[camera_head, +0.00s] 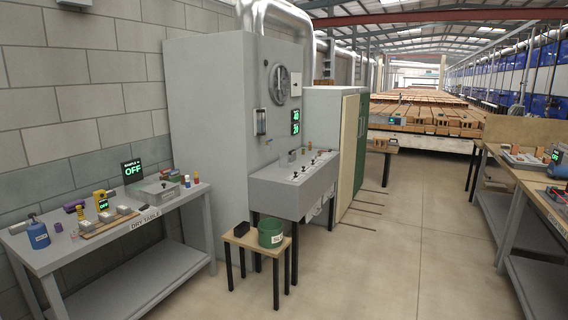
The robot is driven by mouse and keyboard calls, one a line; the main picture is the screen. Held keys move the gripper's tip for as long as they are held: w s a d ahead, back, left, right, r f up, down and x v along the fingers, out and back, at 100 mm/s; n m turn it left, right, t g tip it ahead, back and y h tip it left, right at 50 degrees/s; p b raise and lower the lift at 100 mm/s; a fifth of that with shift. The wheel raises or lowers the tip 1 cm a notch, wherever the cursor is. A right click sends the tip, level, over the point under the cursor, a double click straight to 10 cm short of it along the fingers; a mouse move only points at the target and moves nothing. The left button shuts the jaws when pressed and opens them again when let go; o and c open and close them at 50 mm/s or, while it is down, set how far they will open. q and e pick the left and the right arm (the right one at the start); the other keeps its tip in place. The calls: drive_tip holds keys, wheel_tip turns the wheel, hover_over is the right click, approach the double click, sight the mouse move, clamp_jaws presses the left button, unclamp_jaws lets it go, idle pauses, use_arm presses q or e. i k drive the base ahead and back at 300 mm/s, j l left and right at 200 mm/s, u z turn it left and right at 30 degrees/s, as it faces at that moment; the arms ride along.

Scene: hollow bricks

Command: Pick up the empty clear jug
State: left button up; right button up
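I cannot make out a clear jug anywhere in the head view. A small clear-fronted tube or gauge (261,122) is on the face of the tall grey cabinet, but it does not look like a jug. Neither of my grippers is in view.
A grey bench (125,243) labelled DRY TABLE stands at left with a blue bottle (38,234) and small instruments. A low wooden stool (251,243) holds a green tub (271,233) and a black item (239,229). Floor is clear at centre right.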

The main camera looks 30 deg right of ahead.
sight(283, 157)
drive_tip(key=i+l+z, duration=0.45)
drive_tip(key=l, duration=0.15)
drive_tip(key=i+l+z, duration=0.9)
drive_tip(key=i+z, duration=0.45)
drive_tip(key=i+u, duration=0.1)
drive_tip(key=i, duration=1.1)
drive_tip(key=i+l+u, duration=0.1)
drive_tip(key=i, duration=1.1)
drive_tip(key=i+u, duration=0.15)
drive_tip(key=i, duration=0.35)
drive_tip(key=i+l+u, duration=0.15)
drive_tip(key=i, duration=0.3)
drive_tip(key=i+l+u, duration=0.15)
drive_tip(key=i, duration=0.35)
